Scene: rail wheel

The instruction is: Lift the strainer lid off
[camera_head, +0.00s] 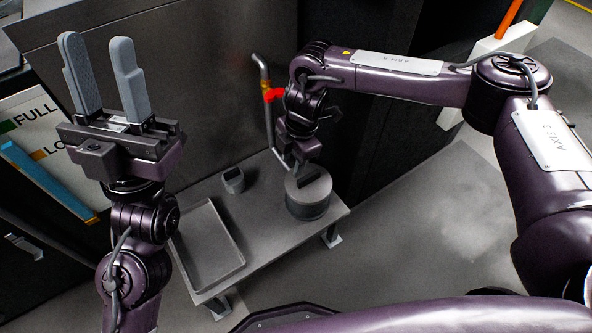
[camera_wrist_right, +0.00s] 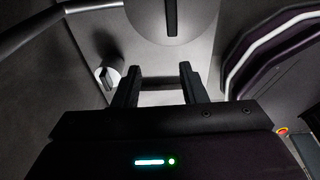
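The strainer (camera_head: 307,205) is a grey cylinder standing at the right end of a low bench. Its round lid (camera_head: 318,186) is on top with a dark bar handle, and my right gripper partly hides it. In the right wrist view the lid (camera_wrist_right: 195,25) with its dark bar is at the top edge, beyond the fingertips. My right gripper (camera_wrist_right: 161,72) is open, with nothing between its fingers; it hangs just above and behind the strainer in the head view. My left gripper (camera_head: 103,58) is open and empty, raised at the upper left with fingers up.
An empty shallow tray (camera_head: 208,250) lies at the bench's left. A small grey cup-like part (camera_head: 233,181) stands behind it. A pipe with a red fitting (camera_head: 273,95) rises behind the bench. A metal wall (camera_head: 200,90) closes the back; floor is clear at right.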

